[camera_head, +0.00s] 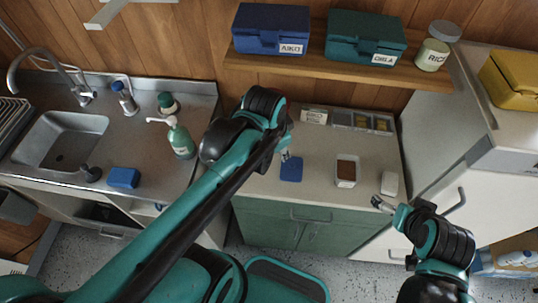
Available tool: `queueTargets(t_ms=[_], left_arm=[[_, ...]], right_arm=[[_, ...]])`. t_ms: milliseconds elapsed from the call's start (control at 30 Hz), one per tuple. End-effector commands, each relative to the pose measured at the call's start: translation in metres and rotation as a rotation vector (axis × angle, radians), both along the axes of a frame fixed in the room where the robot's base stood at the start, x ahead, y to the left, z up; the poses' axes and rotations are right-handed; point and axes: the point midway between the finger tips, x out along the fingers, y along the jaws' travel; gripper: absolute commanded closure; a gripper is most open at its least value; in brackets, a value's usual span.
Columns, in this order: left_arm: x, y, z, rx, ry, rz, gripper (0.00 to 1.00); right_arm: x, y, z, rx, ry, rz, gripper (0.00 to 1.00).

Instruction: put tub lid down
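The tub lid (291,172) is a flat blue rectangle over the left part of the counter. My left gripper (286,155) is at the lid's back edge and appears shut on it; whether the lid touches the counter is hard to tell. An open white tub (346,183) with brown contents stands on the counter to the right of the lid. My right gripper (379,203) is empty, in front of the counter's right front edge, and its fingers look parted.
A white block-like item (389,184) stands right of the tub. A labelled box (314,116) and a divided tray (362,122) line the counter's back. The sink (62,140) is at left, with bottles and a blue sponge (123,178). The shelf (310,66) holds boxes.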

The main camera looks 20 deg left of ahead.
Motion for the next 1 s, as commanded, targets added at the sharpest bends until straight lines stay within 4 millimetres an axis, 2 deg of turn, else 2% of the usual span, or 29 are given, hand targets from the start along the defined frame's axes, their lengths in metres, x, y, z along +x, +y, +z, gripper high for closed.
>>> queueTargets(t_ms=[33,100,200,333,733,1000], left_arm=[[-0.013,0.005,0.001,-0.036,-0.051,0.102,0.63],[-0.024,0.009,0.001,-0.093,-0.12,0.236,0.63],[-0.035,0.014,0.0,-0.169,-0.196,0.386,0.63],[-0.043,0.018,-0.002,-0.237,-0.256,0.502,0.63],[-0.045,0.019,-0.003,-0.263,-0.277,0.543,0.63],[-0.045,0.019,-0.042,-0.262,-0.276,0.542,0.63]], right_arm=[[0.0,0.0,0.0,0.0,0.0,0.0,0.0],[0.0,0.0,0.0,0.0,0.0,0.0,0.0],[0.0,0.0,0.0,0.0,0.0,0.0,0.0],[0.0,0.0,0.0,0.0,0.0,0.0,0.0],[0.0,0.0,-0.001,0.0,0.0,0.0,0.0],[0.0,0.0,-0.04,0.0,0.0,0.0,0.0]])
